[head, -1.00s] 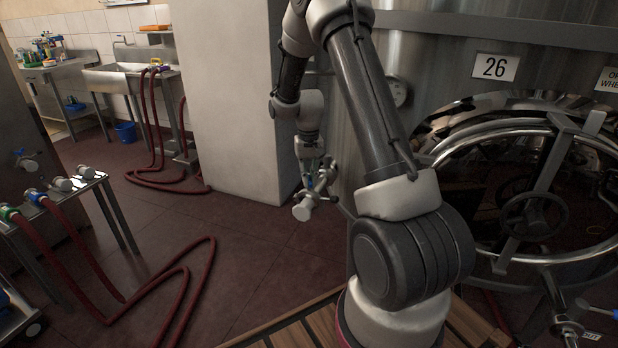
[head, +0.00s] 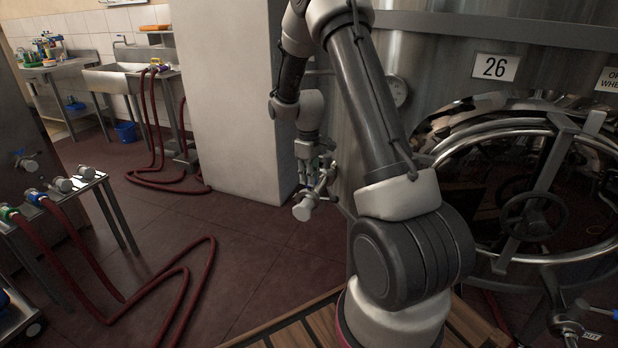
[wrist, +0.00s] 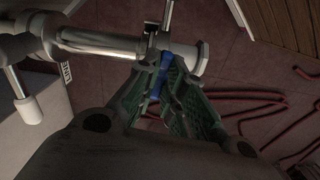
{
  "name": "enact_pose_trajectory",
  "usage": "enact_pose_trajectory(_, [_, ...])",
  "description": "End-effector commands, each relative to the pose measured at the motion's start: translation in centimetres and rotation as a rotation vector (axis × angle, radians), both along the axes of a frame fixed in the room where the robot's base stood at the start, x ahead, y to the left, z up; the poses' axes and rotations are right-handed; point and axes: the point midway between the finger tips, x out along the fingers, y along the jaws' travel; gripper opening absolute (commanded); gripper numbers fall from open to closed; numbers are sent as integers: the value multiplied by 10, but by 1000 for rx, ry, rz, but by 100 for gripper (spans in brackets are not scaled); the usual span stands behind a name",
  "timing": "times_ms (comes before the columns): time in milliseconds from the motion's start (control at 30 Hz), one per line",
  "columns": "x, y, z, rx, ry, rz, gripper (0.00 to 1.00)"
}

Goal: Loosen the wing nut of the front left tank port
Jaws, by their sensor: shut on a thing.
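The front left tank port is a bright steel pipe (wrist: 95,38) that crosses the top of the wrist view and ends in a pale round cap (wrist: 203,60). In the head view its cap (head: 302,211) shows below my gripper (head: 314,172). A dark clamp (wrist: 152,40) is around the pipe, with a metal rod (wrist: 168,12) rising from it. My gripper (wrist: 166,65) has its green fingers at the clamp's near side, shut on the wing nut, which their tips mostly hide. A blue bar (wrist: 160,82) shows between the fingers; I cannot tell whether it belongs to the nut.
The steel tank wall (head: 440,60) and the round hatch (head: 540,215) stand to the right. A pale pillar (head: 228,100) stands behind my gripper. Red hoses (head: 185,275) lie on the floor at the left, by a metal bench (head: 112,215).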

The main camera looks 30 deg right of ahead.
Motion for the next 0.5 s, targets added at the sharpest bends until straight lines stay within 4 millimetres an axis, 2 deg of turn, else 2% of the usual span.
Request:
enact_pose_trajectory(200, [1,0,1,-1,-3,88,0])
enact_pose_trajectory(500, [1,0,1,0,-2,131,0])
